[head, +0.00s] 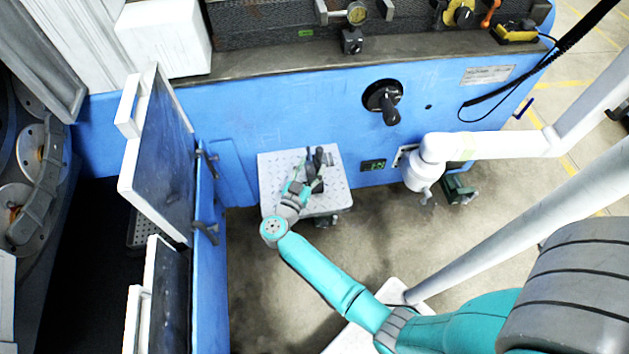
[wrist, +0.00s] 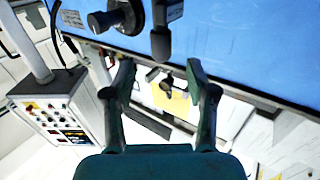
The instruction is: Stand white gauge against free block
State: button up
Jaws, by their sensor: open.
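A round dial gauge (head: 357,12) with a pale yellowish face is at the back of the machine ledge in the head view. A small dark block (head: 352,41) stands just below it on the ledge; I cannot tell whether it is the free block. I cannot pick out a clearly white gauge. My gripper (head: 318,158) is above the perforated grey platform, well short of the ledge. In the wrist view, my gripper (wrist: 160,78) has its two fingers spread, with nothing between them. Neither the gauge nor the block can be made out there.
The perforated platform (head: 275,180) stands against the blue machine front (head: 290,100). A black handwheel (head: 383,98) sticks out of that front. A white box (head: 165,37) is at the ledge's left end. Open doors (head: 158,160) stand at left. A control panel (wrist: 52,117) shows in the wrist view.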

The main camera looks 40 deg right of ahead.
aim_at(318, 154)
jog(key=shift+x, duration=3.45)
jog(key=shift+f, duration=0.1)
grip_shut()
jog(key=shift+w, duration=0.1)
